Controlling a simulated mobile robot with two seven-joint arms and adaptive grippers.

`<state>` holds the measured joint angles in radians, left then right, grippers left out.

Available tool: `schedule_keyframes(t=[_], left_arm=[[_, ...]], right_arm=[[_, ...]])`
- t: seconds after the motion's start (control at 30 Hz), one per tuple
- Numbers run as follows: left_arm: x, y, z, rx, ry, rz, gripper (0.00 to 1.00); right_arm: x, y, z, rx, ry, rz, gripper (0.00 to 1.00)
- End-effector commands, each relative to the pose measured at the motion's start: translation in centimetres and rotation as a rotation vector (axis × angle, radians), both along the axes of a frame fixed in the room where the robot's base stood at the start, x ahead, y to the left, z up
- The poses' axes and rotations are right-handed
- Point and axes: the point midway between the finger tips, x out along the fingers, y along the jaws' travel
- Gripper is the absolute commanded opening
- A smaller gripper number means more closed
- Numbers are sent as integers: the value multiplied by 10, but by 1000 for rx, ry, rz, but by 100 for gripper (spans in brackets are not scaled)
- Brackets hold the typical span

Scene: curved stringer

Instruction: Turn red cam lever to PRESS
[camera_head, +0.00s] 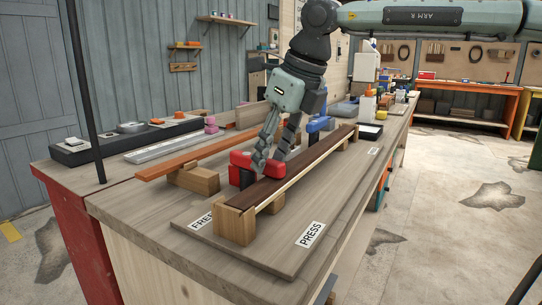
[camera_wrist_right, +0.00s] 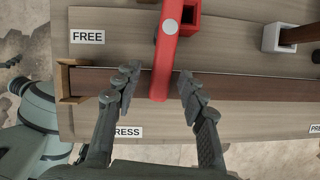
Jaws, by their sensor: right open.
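The red cam lever (camera_wrist_right: 166,50) reaches from its red base across a dark brown strip (camera_wrist_right: 230,83) in the right wrist view. Its free end lies over the strip. My right gripper (camera_wrist_right: 159,78) is open, with one finger on each side of the lever and visible gaps to it. In the head view my right gripper (camera_head: 268,160) points down at the red lever (camera_head: 274,169) and partly hides it. The FREE label (camera_wrist_right: 88,37) is at upper left. The PRESS label (camera_wrist_right: 128,132) is partly covered by a finger. My left gripper is not in view.
A blue clamp (camera_head: 318,124) stands farther along the strip. A wooden block (camera_head: 236,224) is at the strip's near end. An orange-brown bar (camera_head: 190,157) on wooden blocks lies to the left.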

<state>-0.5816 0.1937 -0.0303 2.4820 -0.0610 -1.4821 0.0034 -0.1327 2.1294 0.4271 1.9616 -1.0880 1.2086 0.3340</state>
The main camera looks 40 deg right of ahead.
Motion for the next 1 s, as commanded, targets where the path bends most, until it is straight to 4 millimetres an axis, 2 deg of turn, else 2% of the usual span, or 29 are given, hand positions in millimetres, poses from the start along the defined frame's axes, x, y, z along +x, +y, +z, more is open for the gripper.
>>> schedule_keyframes(t=[0.3,0.6,0.67,1.0], left_arm=[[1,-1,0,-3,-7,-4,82],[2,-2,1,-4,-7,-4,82],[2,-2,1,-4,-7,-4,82],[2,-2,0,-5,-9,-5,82]], right_arm=[[2,1,-4,0,-1,0,41],[2,0,-4,2,-1,-1,5],[2,1,-4,2,-1,-1,0],[0,-3,-4,3,-2,2,0]])
